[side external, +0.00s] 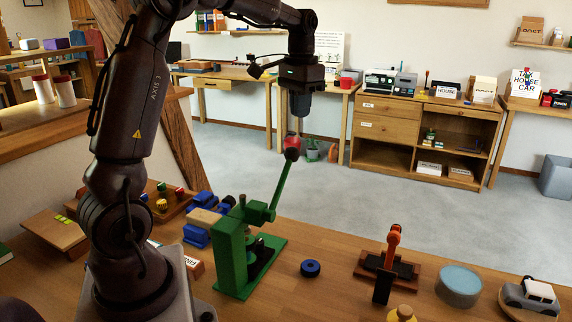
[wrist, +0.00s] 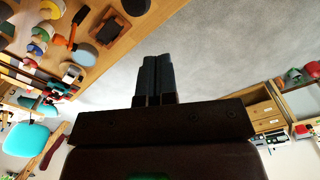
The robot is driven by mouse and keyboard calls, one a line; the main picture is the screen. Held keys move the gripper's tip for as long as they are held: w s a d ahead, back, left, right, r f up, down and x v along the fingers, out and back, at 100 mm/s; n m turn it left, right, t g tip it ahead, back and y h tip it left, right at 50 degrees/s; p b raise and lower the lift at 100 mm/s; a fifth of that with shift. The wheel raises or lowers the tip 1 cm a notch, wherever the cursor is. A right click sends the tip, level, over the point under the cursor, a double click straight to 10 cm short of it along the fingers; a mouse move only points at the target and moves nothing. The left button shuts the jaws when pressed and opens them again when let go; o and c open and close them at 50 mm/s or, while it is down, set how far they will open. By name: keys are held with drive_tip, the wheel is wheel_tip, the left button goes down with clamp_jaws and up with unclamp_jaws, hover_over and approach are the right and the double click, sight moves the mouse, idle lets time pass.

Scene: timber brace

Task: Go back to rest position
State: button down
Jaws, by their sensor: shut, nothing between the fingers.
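My gripper (side external: 299,103) hangs from the end of my arm, high above the workbench in the side view. Its fingers (wrist: 154,78) are together and empty in the wrist view. Just below it in the side view stands the red ball knob (side external: 292,143) of the green lever press (side external: 232,252). I cannot tell from this angle how far apart the fingertips and the knob are. The press's green lever arm (side external: 281,185) points up and to the right.
On the workbench (side external: 330,292) are a blue ring (side external: 310,268), an orange-handled clamp (side external: 393,245), a light blue cylinder (side external: 459,285) and a toy car (side external: 530,294). Blue and wooden pieces (side external: 205,217) lie left of the press. The air right of my gripper is clear.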

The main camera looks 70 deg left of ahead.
idle(0.4)
drive_tip(key=shift+s+d+f+n, duration=0.25)
drive_tip(key=shift+s+d+f, duration=0.2)
drive_tip(key=shift+d, duration=0.15)
drive_tip(key=shift+s+d+f+n, duration=0.25)
drive_tip(key=shift+s+d+f, duration=0.2)
drive_tip(key=shift+d, duration=0.15)
drive_tip(key=s+d+r+m+t, duration=0.1)
drive_tip(key=s+d+m+t, duration=0.1)
drive_tip(key=s+d, duration=0.5)
drive_tip(key=s+d+m+t, duration=0.2)
drive_tip(key=s+d, duration=0.5)
drive_tip(key=d, duration=0.5)
drive_tip(key=shift+s+r+t, duration=0.15)
drive_tip(key=shift+r+t, duration=0.25)
drive_tip(key=shift+t, duration=0.4)
